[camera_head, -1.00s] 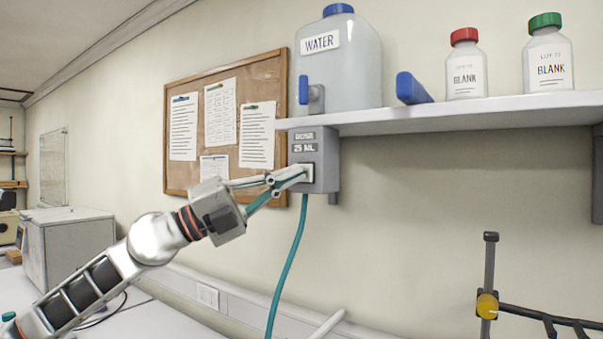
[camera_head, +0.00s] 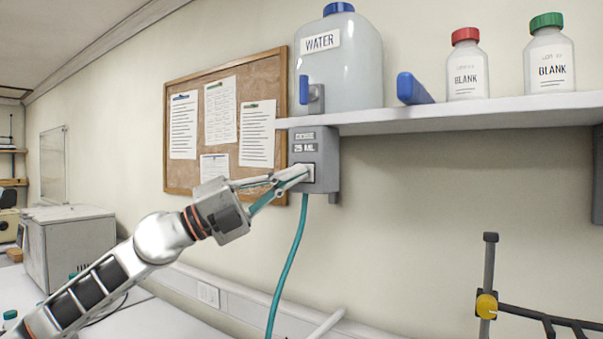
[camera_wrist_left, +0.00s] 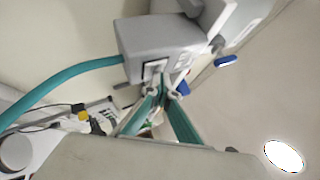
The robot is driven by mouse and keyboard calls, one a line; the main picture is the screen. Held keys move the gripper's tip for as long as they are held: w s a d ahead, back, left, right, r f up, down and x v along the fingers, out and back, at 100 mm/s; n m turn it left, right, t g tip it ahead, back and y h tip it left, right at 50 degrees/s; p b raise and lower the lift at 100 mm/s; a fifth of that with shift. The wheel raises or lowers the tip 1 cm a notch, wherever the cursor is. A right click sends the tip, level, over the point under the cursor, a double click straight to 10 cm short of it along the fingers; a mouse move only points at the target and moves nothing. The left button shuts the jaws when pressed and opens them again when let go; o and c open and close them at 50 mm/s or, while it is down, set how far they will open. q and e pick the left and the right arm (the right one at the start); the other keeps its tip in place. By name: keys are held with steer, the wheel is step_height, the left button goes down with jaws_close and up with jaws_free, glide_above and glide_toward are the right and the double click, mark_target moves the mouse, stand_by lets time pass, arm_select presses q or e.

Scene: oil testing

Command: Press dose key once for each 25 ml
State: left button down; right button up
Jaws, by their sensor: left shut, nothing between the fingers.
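The grey dose box (camera_head: 327,150), labelled "DOSE 25 ML", hangs under the shelf beneath the water jug (camera_head: 345,75). Its pale key (camera_head: 308,172) is on the lower front face, partly hidden by the fingers. My left gripper (camera_head: 300,172) is shut and empty, its fingertips at the key; I cannot tell if they press it. In the left wrist view the dose box (camera_wrist_left: 165,38) is above the fingertips, which are close to the pale key plate (camera_wrist_left: 155,68). A teal hose (camera_head: 286,270) hangs from the box. My right gripper is not in view.
The white shelf (camera_head: 450,116) holds a red-capped bottle (camera_head: 467,75), a green-capped bottle (camera_head: 549,65) and a blue item (camera_head: 412,90). A cork board (camera_head: 223,110) is on the wall behind. A dark stand with a yellow knob (camera_head: 487,306) is at lower right.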

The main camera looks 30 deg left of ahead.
arm_select(q)
steer(key=shift+s, duration=0.15)
steer(key=shift+s+a+b, duration=0.1)
steer(key=shift+s+b, duration=0.35)
steer(key=shift+s, duration=0.3)
steer(key=s+b, duration=0.4)
steer(key=s, duration=0.1)
steer(key=shift+a+b, duration=0.15)
steer(key=shift+b, duration=0.2)
stand_by(0.8)
